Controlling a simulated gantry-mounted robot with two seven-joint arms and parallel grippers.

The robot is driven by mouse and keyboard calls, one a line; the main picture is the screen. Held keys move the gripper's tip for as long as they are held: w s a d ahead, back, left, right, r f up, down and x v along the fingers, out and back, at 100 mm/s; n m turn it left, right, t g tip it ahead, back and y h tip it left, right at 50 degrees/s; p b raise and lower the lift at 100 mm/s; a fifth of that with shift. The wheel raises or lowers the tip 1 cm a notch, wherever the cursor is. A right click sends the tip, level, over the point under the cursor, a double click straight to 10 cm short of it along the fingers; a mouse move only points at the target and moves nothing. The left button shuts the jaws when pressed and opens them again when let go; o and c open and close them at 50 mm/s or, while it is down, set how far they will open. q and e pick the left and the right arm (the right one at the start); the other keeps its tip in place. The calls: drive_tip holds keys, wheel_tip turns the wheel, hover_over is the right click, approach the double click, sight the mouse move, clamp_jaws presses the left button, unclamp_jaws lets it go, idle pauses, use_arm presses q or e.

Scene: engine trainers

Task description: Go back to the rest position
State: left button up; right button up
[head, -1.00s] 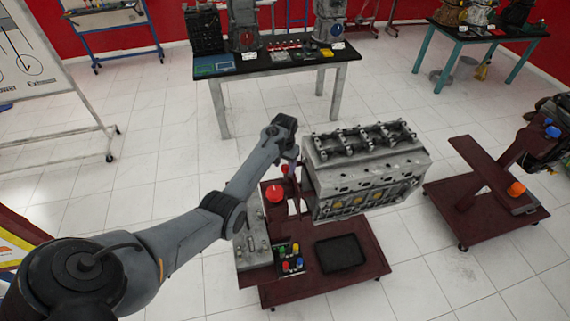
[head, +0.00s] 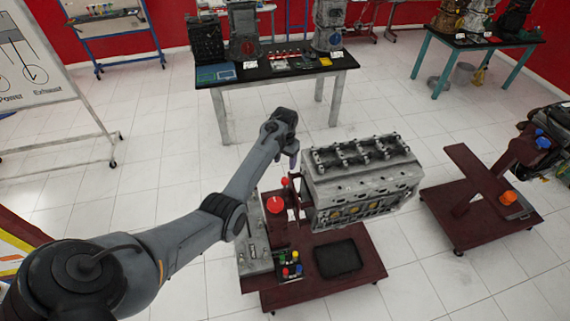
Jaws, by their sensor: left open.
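My left arm comes in from the lower left of the head view. Its gripper (head: 292,161) points down at the left end of the grey engine block (head: 362,180), above the dark red trolley (head: 362,250). The fingers are small and partly hidden by the wrist; nothing shows held in them. I cannot tell whether they touch the block or stand apart. My right gripper is not in the picture.
The trolley carries a black tray (head: 338,259), a red round part (head: 274,205) and several small coloured pieces (head: 290,270). A second red stand (head: 480,205) is at the right. A black-topped table (head: 275,68) stands behind. White floor lies between.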

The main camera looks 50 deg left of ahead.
use_arm(q)
drive_tip(key=shift+r, duration=0.2)
idle(0.3)
drive_tip(key=s+d+f+m+t+y, duration=0.1)
drive_tip(key=s+d+f+m, duration=0.15)
drive_tip(key=s+d, duration=0.55)
drive_tip(key=s+d+f+m+t+y, duration=0.1)
drive_tip(key=s+d+f+m+y, duration=0.15)
drive_tip(key=s+d, duration=0.5)
drive_tip(key=s+d+r+h, duration=0.2)
drive_tip(key=s+d, duration=0.4)
drive_tip(key=d, duration=0.3)
drive_tip(key=s+d+r+m+t+h, duration=0.1)
drive_tip(key=s+d+r, duration=0.3)
drive_tip(key=d, duration=0.5)
drive_tip(key=s, duration=0.2)
drive_tip(key=shift+s+t+h, duration=0.3)
drive_tip(key=shift+s+h, duration=0.05)
drive_tip(key=shift+s, duration=0.05)
